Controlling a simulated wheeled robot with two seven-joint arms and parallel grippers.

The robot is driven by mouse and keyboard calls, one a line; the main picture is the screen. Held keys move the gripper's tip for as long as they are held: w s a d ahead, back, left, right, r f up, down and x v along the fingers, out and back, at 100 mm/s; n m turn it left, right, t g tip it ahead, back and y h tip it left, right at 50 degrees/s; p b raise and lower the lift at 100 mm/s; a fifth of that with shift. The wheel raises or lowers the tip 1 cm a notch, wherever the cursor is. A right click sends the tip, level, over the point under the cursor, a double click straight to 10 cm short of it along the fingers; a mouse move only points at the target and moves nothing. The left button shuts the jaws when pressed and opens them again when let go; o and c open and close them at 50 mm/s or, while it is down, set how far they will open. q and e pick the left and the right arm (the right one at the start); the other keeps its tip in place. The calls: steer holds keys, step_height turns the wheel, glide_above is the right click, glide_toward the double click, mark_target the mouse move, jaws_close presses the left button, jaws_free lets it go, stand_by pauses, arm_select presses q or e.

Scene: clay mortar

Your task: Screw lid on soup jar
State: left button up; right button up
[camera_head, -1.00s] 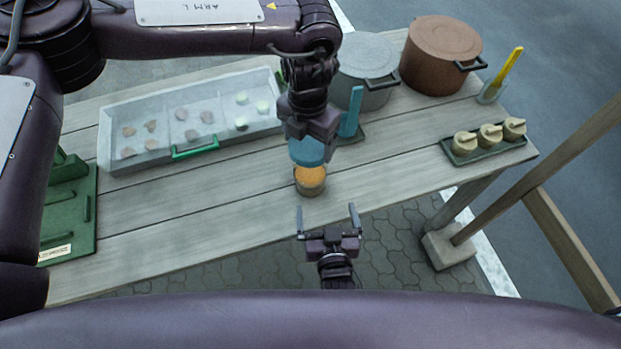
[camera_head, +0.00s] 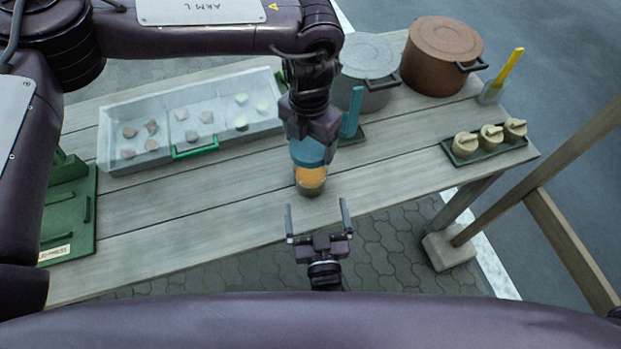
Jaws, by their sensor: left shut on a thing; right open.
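The soup jar (camera_head: 310,188), with orange contents showing at its top, stands upright on the wooden table near the front edge. My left gripper (camera_head: 309,138) is above it, pointing down and shut on a teal lid (camera_head: 307,153). The lid overlaps the far part of the jar's mouth in the picture. Orange still shows at the near side, so the lid looks just above or behind the rim; I cannot tell if they touch. My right gripper (camera_head: 317,212) is open and empty, in front of the table edge, its fingers pointing toward the jar.
A clear tray (camera_head: 130,168) of food pieces is on the left, beside a green stand (camera_head: 78,220). A grey pot (camera_head: 365,75), brown pot (camera_head: 440,55) and yellow-handled tool (camera_head: 510,65) stand behind. A tray (camera_head: 487,155) of cream lidded items is right. Bare table flanks the jar.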

mark_target(313, 187)
steer(key=w, duration=0.6)
steer(key=w+a, duration=0.1)
steer(key=w, duration=0.2)
steer(key=c, duration=1.5)
arm_select(q)
steer(key=shift+f, duration=2.5)
steer(key=shift+f, duration=0.1)
steer(key=shift+f, duration=0.8)
steer(key=shift+f, duration=0.55)
